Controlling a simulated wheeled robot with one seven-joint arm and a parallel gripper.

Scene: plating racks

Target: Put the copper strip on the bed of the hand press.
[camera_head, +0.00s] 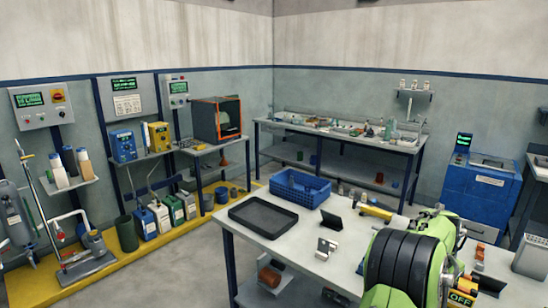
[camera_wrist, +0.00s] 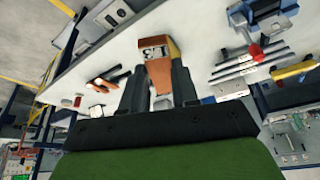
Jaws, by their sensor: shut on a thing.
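In the wrist view, my gripper (camera_wrist: 160,78) has its two black fingers either side of an orange-brown copper strip (camera_wrist: 159,72). The fingers are shut on it. A pale plate with dark marks shows at the strip's far end. The strip is over the light worktop. In the head view my green and black arm fills the lower right, and I cannot make out the gripper or the strip there. I cannot tell for sure which thing is the hand press; a metal piece with a red knob (camera_wrist: 255,52) lies to the right in the wrist view.
The near worktop (camera_head: 310,262) holds a black tray (camera_head: 263,216), a blue crate (camera_head: 300,188), a dark stand (camera_head: 332,221) and a small pale bracket (camera_head: 327,248). Bare worktop lies between them. A cluttered back bench (camera_head: 350,139) and a blue cabinet (camera_head: 482,190) stand beyond.

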